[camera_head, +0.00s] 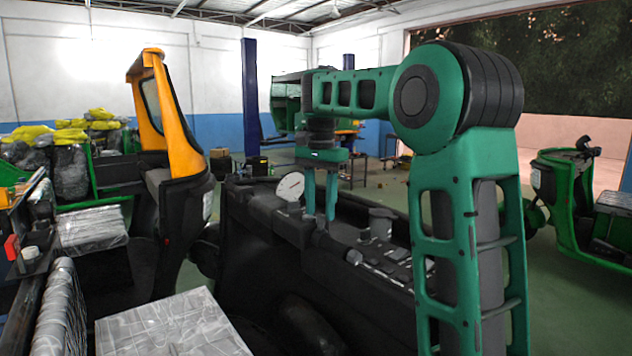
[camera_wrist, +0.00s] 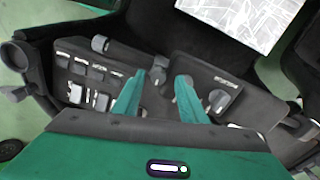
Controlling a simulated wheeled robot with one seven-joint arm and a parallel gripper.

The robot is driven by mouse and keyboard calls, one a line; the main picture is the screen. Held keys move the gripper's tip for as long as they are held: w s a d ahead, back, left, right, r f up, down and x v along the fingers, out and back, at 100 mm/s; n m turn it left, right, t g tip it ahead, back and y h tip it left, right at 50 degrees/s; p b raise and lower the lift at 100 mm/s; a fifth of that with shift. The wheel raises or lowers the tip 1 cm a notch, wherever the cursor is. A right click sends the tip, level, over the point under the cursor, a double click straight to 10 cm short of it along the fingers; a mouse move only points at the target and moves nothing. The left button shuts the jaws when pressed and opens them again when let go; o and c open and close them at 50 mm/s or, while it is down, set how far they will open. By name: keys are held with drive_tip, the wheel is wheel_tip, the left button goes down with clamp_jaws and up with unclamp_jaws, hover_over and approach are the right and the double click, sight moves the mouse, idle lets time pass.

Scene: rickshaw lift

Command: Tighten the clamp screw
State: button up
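My gripper (camera_head: 320,214) points down over the dark console (camera_head: 262,222), its two green fingers apart. In the wrist view the fingers (camera_wrist: 162,78) straddle the end of a dark bar or lever (camera_wrist: 128,54) on the panel; I cannot tell whether they touch it. A grey knob (camera_wrist: 220,99) lies to the right of the fingers, and a grey knob-like end (camera_wrist: 100,43) lies to the upper left. I cannot tell for sure which part is the clamp screw. In the head view a grey cylindrical knob (camera_head: 380,220) stands to the right of the fingers.
A round white dial (camera_head: 290,186) stands just left of the fingers. Several switches (camera_wrist: 88,96) sit on the panel's left part. A plastic-covered box (camera_head: 170,327) is in the foreground. A yellow-orange rickshaw front (camera_head: 180,150) stands left, a green vehicle (camera_head: 570,200) right.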

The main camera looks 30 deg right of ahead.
sight(320, 214)
wheel_tip(320, 214, up, 9)
idle(0.8)
idle(0.4)
drive_tip(key=s+d+f+n, duration=0.2)
drive_tip(key=s+f, duration=0.4)
drive_tip(key=s, duration=0.2)
drive_tip(key=s+d+f+n, duration=0.1)
drive_tip(key=s+d+f, duration=0.1)
drive_tip(key=s+f, duration=0.55)
drive_tip(key=s+a+f+n, duration=0.2)
drive_tip(key=s+f, duration=0.5)
drive_tip(key=s, duration=0.2)
drive_tip(key=s+a+f+n, duration=0.2)
drive_tip(key=s+f, duration=0.5)
drive_tip(key=s, duration=0.3)
drive_tip(key=shift+a+f, duration=0.15)
drive_tip(key=shift+a, duration=0.2)
drive_tip(key=shift+w+f, duration=0.2)
drive_tip(key=shift+w, duration=0.35)
